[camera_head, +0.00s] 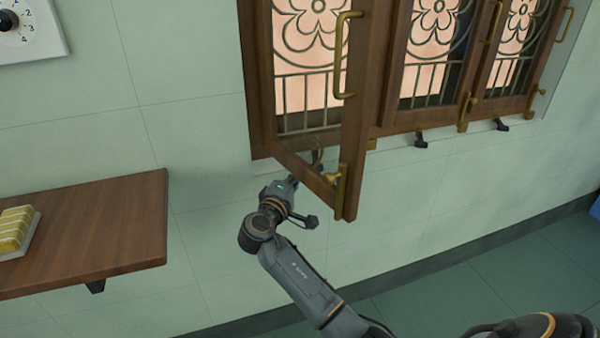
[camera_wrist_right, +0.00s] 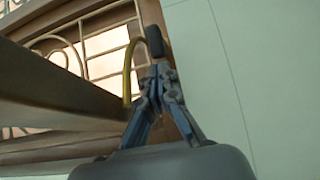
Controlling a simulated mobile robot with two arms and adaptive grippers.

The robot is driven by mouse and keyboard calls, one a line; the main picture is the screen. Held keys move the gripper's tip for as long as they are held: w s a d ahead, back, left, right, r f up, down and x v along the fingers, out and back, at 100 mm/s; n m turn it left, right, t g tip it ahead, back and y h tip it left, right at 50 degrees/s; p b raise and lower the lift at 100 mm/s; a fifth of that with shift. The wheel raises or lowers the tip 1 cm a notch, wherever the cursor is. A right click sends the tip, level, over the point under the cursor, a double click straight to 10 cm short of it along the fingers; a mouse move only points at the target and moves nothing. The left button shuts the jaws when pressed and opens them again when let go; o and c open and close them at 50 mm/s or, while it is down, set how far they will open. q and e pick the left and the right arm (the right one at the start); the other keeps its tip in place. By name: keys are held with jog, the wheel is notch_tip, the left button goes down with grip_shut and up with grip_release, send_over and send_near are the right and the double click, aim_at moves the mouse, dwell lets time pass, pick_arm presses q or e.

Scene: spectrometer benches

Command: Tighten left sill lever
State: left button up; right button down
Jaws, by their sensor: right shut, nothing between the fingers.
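The left sill lever (camera_wrist_right: 155,42) shows in the right wrist view as a dark grip beside a curved brass-coloured bar, just beyond my fingertips. In the head view the spot on the sill by the lever (camera_head: 318,156) is partly covered by the open window sash (camera_head: 352,110). My right gripper (camera_wrist_right: 158,74) is shut and empty, its tips close to the grip. I cannot tell whether they touch it. In the head view my right gripper (camera_head: 293,182) reaches up to the sill behind the sash's bottom rail. My left gripper is not in view.
The open sash juts into the room with a brass handle (camera_head: 341,50) and a latch (camera_head: 340,188). Two more dark sill levers (camera_head: 421,139) (camera_head: 502,125) sit to the right. A wooden shelf (camera_head: 100,235) with a yellow item (camera_head: 17,230) stands left.

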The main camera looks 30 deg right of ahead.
jog(key=v, duration=1.1)
jog(key=shift+a, duration=0.1)
